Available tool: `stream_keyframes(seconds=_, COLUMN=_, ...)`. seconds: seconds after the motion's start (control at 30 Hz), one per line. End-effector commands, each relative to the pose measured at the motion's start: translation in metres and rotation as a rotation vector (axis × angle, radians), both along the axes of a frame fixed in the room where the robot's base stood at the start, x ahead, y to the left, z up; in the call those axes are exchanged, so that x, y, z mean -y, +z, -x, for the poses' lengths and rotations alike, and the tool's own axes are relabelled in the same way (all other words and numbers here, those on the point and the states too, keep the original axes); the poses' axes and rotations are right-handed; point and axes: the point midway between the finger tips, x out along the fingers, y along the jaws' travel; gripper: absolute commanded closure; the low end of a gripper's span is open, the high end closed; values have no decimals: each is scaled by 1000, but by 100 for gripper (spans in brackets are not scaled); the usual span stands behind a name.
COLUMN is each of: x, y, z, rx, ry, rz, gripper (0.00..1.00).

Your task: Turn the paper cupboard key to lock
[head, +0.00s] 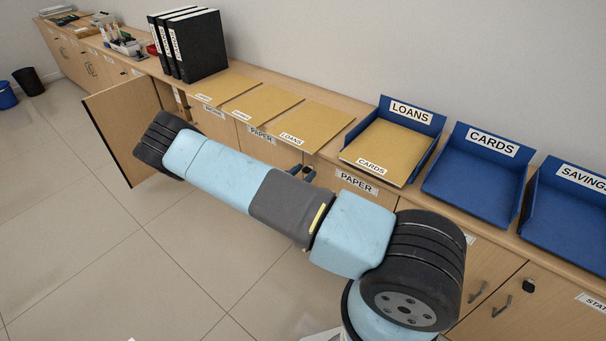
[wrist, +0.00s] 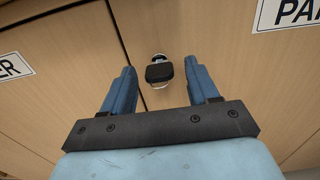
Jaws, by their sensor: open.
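The paper cupboard key (wrist: 159,72) shows in the wrist view as a black bow in a round silver lock on the wooden cupboard front. It sits just right of a dark door seam. My gripper (wrist: 160,68) has its two blue fingers spread, one on each side of the key, with a gap on both sides. In the head view my gripper (head: 304,172) is at the cupboard front, between two PAPER labels (head: 356,182). My arm crosses the view, and I cannot make out the key there.
A cupboard door (head: 118,135) stands open at the left. On the counter are brown folders (head: 315,122), black binders (head: 200,45) and blue trays (head: 470,175). Another cupboard lock (head: 528,285) is at the lower right. The floor (head: 90,260) in front is clear.

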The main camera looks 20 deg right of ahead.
Motion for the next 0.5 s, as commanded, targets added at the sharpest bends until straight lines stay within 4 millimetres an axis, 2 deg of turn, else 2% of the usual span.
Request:
stream_keyframes(seconds=0.37, x=3, y=0, z=-2, rx=-1, ry=0, rz=-1, gripper=41)
stream_keyframes(seconds=0.5, x=3, y=0, z=-2, rx=-1, ry=0, rz=-1, gripper=55)
